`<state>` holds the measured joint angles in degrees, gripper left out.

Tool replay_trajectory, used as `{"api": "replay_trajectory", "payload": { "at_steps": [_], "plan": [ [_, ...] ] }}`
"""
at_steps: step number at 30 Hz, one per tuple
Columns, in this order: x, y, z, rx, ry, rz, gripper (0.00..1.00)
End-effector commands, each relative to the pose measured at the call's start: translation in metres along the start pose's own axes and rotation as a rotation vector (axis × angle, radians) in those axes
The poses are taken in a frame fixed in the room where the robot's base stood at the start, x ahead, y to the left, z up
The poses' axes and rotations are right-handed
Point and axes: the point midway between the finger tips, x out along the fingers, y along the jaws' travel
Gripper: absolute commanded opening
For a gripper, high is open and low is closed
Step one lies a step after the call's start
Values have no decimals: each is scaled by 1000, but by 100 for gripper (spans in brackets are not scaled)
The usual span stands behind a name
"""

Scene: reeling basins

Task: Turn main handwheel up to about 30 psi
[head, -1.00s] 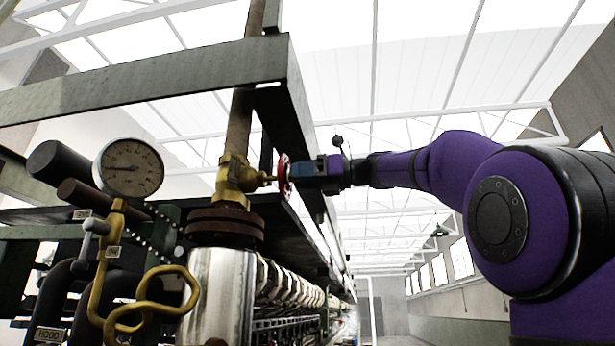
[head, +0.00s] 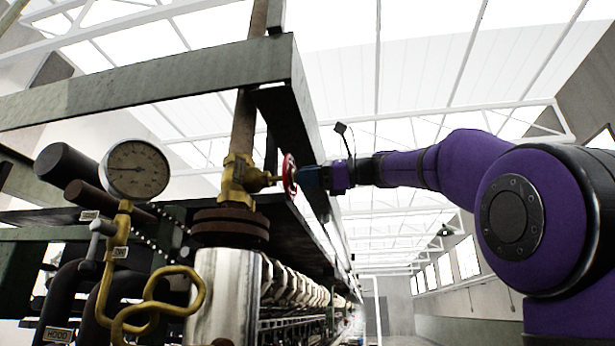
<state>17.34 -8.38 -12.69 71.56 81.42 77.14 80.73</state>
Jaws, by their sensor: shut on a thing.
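The red main handwheel (head: 289,174) sits edge-on at the right end of the brass valve (head: 237,182) on the vertical pipe. My gripper (head: 302,178) reaches it from the right and is shut on the handwheel; the fingertips are small and partly hidden. The round pressure gauge (head: 137,169) with a pale dial stands at the left on a yellow pipe. Its needle points towards the left of the dial; the numbers are too small to read.
A dark green steel beam (head: 150,90) runs above the valve, with a frame member slanting down behind the handwheel. A bent yellow pipe (head: 165,305) and dark pipes with tags fill the lower left. A shiny metal cylinder (head: 225,290) stands below the valve. The aisle at right looks clear.

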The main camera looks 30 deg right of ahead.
Motion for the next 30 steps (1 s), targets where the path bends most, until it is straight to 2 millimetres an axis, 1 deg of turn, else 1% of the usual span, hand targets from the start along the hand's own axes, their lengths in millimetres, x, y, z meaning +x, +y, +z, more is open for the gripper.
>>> {"api": "replay_trajectory", "payload": {
  "at_steps": [30],
  "plan": [
    [0, 1, 0, -1189, -1, 3, 4]
  ]
}}
